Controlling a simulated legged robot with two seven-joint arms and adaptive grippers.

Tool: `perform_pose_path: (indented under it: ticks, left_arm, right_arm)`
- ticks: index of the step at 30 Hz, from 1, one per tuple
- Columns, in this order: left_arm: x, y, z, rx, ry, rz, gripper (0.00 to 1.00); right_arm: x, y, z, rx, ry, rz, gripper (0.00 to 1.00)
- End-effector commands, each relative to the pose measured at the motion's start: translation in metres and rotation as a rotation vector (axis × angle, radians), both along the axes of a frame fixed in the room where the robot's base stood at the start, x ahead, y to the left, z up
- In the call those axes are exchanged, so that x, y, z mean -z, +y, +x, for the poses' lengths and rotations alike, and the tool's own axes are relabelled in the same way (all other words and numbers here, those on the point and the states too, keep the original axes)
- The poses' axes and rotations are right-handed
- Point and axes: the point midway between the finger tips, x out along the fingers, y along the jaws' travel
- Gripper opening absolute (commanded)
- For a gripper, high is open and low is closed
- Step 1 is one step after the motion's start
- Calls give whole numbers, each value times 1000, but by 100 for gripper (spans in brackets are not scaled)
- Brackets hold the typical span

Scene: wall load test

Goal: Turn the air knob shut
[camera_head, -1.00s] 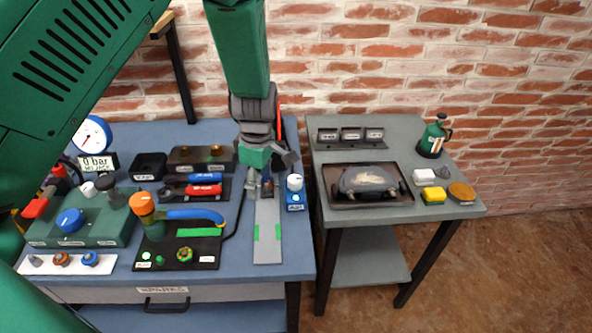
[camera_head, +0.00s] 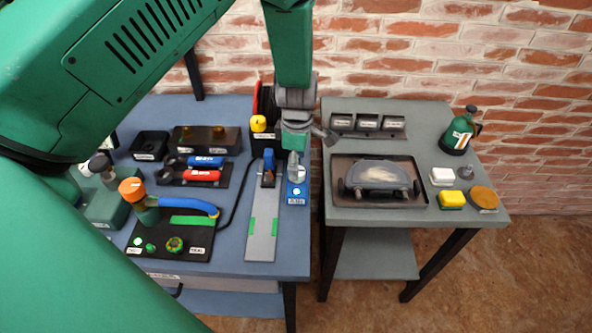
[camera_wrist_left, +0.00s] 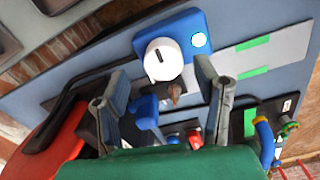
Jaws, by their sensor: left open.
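The white air knob (camera_wrist_left: 161,60) has a dark pointer line on its face and sits on a small blue box (camera_wrist_left: 188,24) with a lit round light beside it. In the head view the blue box (camera_head: 297,196) stands at the right edge of the blue table, and my gripper mostly hides the knob. My left gripper (camera_head: 300,158) is above the box, pointing down. In the wrist view the fingers of my left gripper (camera_wrist_left: 160,85) are apart and empty, with the knob ahead between the tips. Contact with the knob cannot be told. My right gripper is not in view.
A grey strip with green marks (camera_head: 262,225) and a blue-handled part (camera_head: 268,167) lie left of the box. A yellow-topped item (camera_head: 258,124) stands behind. A black board with an orange-topped valve (camera_head: 132,188) is further left. A grey side table (camera_head: 385,213) is close on the right.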

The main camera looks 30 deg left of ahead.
Motion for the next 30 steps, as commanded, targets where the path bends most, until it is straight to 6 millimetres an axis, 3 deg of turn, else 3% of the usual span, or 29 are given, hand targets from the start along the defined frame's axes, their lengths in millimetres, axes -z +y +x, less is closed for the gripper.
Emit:
perform_pose_path:
  ticks: [3, 9, 18, 23, 30]
  left_arm:
    - [19, 0, -1, 1, 1, -1, 56]
    - [37, 6, 0, 0, -1, -7, 56]
    - [39, 7, 0, 0, -2, -8, 56]
    - [38, 4, 1, 0, -3, -3, 7]
    - [36, -1, 3, 2, -7, -4, 7]
  right_arm:
    - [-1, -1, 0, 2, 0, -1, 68]
    - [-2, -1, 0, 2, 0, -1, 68]
    - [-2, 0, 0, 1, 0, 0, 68]
    - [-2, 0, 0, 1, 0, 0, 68]
    - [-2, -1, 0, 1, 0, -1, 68]
